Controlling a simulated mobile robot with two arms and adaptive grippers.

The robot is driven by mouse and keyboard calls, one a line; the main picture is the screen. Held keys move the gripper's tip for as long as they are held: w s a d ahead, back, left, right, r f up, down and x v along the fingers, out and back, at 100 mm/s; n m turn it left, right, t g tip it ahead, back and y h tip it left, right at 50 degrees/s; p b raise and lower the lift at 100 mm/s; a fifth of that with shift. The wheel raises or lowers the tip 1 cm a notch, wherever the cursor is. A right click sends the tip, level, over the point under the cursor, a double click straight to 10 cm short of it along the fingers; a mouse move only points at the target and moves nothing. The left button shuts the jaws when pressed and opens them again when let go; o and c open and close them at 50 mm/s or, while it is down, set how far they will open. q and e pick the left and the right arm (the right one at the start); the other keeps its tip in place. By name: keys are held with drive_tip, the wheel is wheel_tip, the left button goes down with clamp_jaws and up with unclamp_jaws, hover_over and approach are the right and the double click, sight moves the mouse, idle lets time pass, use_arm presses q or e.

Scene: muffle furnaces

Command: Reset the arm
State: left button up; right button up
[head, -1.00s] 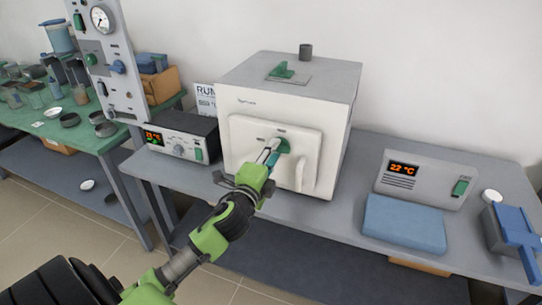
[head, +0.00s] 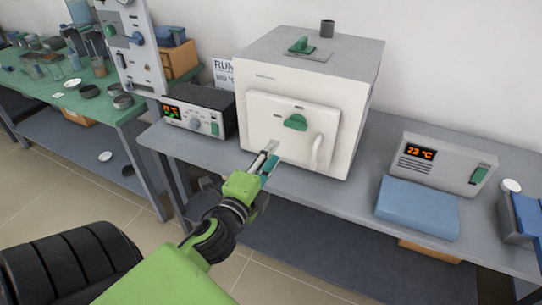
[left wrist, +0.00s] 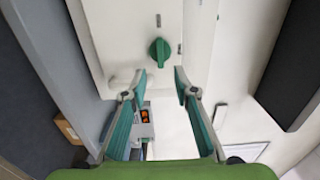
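My left arm comes in from the lower left in the head view. Its gripper (head: 268,160) is in front of the white muffle furnace (head: 262,80), below and left of the green door knob (head: 295,122), and apart from it. In the left wrist view the two teal-padded fingers (left wrist: 158,88) are spread with nothing between them. The green knob (left wrist: 160,52) shows beyond the fingertips. The furnace door (head: 268,112) looks shut. My right gripper is not in either view.
A controller with a red display (head: 192,112) stands left of the furnace. A grey 22 °C unit (head: 445,160) and a blue block (head: 418,207) are on the grey bench (head: 350,190) to the right. A green table (head: 70,120) with dishes is at the left.

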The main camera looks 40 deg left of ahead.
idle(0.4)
use_arm(q)
wheel_tip(320, 180, down, 23)
drive_tip(key=n+g+h, duration=0.1)
drive_tip(key=n+g, duration=0.2)
drive_tip(key=g, duration=0.2)
drive_tip(key=s+d+f+n+g, duration=0.1)
drive_tip(key=s+f, duration=0.2)
drive_tip(key=f, duration=0.3)
drive_tip(key=s+f+n+g+h, duration=0.1)
drive_tip(key=s+f, duration=0.1)
drive_tip(key=f, duration=0.4)
drive_tip(key=s+d+f+n+g, duration=0.1)
drive_tip(key=s+f, duration=0.2)
drive_tip(key=f, duration=0.3)
drive_tip(key=s+d+f+n+g+h, duration=0.1)
drive_tip(key=s+d+f+n+g, duration=0.25)
drive_tip(key=s+f, duration=0.95)
drive_tip(key=s+d+f+n+g, duration=0.1)
drive_tip(key=s+d+f+g, duration=0.1)
drive_tip(key=s+f, duration=0.3)
drive_tip(key=s+d+f+n+g+h, duration=0.1)
drive_tip(key=s+f, duration=0.5)
drive_tip(key=s, duration=0.8)
drive_tip(key=d+n+g, duration=0.1)
drive_tip(key=d+g, duration=0.1)
drive_tip(key=d, duration=0.1)
drive_tip(key=shift+s, duration=0.15)
drive_tip(key=shift+d+r, duration=0.1)
